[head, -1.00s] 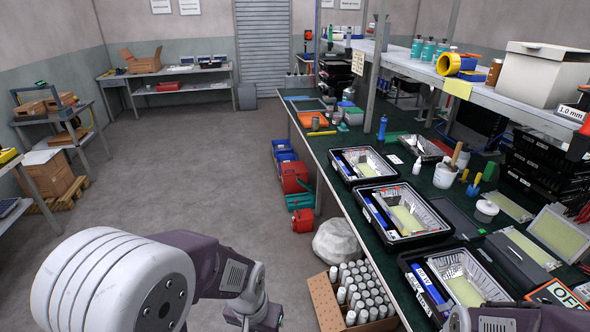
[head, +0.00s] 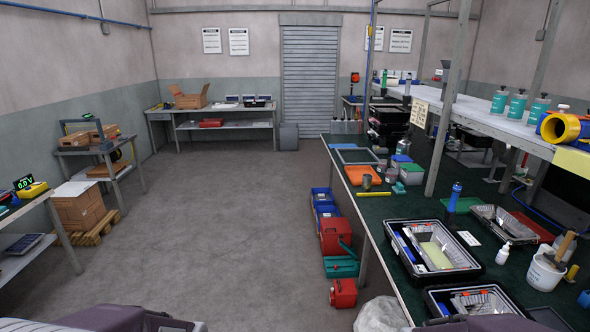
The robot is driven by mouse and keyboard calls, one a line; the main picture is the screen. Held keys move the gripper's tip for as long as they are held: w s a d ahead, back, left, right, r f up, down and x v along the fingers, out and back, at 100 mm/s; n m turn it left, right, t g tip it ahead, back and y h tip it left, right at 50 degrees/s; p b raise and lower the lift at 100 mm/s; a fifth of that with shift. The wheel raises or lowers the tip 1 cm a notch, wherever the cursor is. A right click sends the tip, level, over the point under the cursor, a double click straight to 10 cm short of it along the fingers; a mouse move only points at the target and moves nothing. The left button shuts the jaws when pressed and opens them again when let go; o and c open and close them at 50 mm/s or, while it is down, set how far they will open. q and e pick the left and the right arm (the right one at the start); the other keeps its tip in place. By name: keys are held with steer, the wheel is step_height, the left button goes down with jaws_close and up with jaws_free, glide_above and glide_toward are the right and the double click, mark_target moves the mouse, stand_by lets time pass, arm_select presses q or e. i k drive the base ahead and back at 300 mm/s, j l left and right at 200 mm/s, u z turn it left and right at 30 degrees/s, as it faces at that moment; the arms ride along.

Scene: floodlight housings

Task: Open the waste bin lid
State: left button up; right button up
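A small grey bin (head: 289,137) stands on the floor at the far end of the room, just right of the back bench and in front of the roller door. It looks like the waste bin. Its top looks closed, but it is too small to make out the lid well. Only parts of my arms show along the bottom edge. Both grippers are out of view, far from the bin.
Open grey floor (head: 215,215) runs from here to the bin. A long green-topped workbench (head: 400,212) borders it on the right, with red toolboxes (head: 335,235) beside it. The back bench (head: 224,123) and left-hand tables (head: 102,155) flank the room.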

mark_target(330, 226)
steer(key=i+u, duration=0.25)
steer(key=i, duration=2.5)
steer(key=i+j+z, duration=0.2)
steer(key=i, duration=0.25)
steer(key=i+z, duration=0.2)
steer(key=i, duration=0.3)
steer(key=i+j+z, duration=0.2)
steer(key=i, duration=0.25)
steer(key=i+j+z, duration=0.2)
steer(key=i+j, duration=0.15)
steer(key=i, duration=0.1)
